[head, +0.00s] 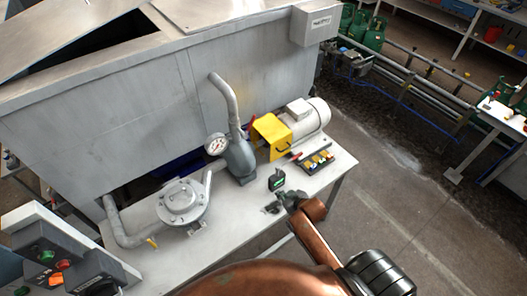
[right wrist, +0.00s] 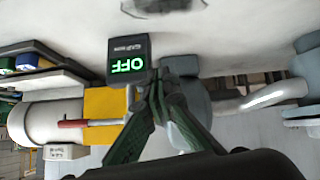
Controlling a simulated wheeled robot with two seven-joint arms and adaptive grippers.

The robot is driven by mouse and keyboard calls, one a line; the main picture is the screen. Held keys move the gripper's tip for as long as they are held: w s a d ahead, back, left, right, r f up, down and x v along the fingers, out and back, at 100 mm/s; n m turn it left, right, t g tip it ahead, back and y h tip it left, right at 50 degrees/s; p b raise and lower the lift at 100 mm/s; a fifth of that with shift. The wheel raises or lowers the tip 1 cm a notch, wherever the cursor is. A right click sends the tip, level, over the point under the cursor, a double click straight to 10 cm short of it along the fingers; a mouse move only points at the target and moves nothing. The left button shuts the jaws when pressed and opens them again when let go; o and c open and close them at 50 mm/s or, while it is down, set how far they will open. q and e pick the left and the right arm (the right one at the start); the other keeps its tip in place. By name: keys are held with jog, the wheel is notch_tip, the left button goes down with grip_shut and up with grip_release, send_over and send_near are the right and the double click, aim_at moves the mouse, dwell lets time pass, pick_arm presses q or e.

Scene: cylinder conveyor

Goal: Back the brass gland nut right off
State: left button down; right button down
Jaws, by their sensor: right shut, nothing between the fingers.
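I cannot make out the brass gland nut in either view; it is too small or hidden. A grey pump (head: 238,158) stands on the bench beside a yellow guard (head: 270,137) and a pale motor (head: 308,115). My right gripper (head: 281,203) is low over the bench's front edge, in front of the pump. In the right wrist view its green fingers (right wrist: 163,88) are shut and empty. A small black box (head: 276,182) with a green display reads OFF; it also shows in the right wrist view (right wrist: 128,58), just beside the fingertips. My left gripper is not in view.
A tray of coloured items (head: 315,163) lies right of the black box on the bench (head: 237,213). A pressure gauge (head: 216,144) and a round flanged housing (head: 182,202) stand to the left. A large grey tank (head: 150,95) closes off the back.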

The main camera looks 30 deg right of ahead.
jog(key=w+d+r+t, duration=0.4)
jog(key=w+r, duration=0.7)
jog(key=w, duration=0.2)
jog(key=p, duration=0.1)
send_over(261, 152)
jog(key=s+a, duration=0.1)
jog(key=s, duration=0.1)
notch_tip(261, 152, down, 3)
jog(key=shift+n, duration=0.4)
jog(key=f, duration=0.4)
jog(key=shift+s+d+p, duration=0.35)
jog(key=shift+s, duration=0.05)
jog(key=shift+s+f+b, duration=0.2)
jog(key=shift+f+b, duration=0.1)
jog(key=shift+f, duration=0.3)
jog(key=shift+s+f+b, duration=0.15)
jog(key=shift+f+b, duration=0.15)
jog(key=shift+f, duration=0.25)
jog(key=shift+r, duration=0.1)
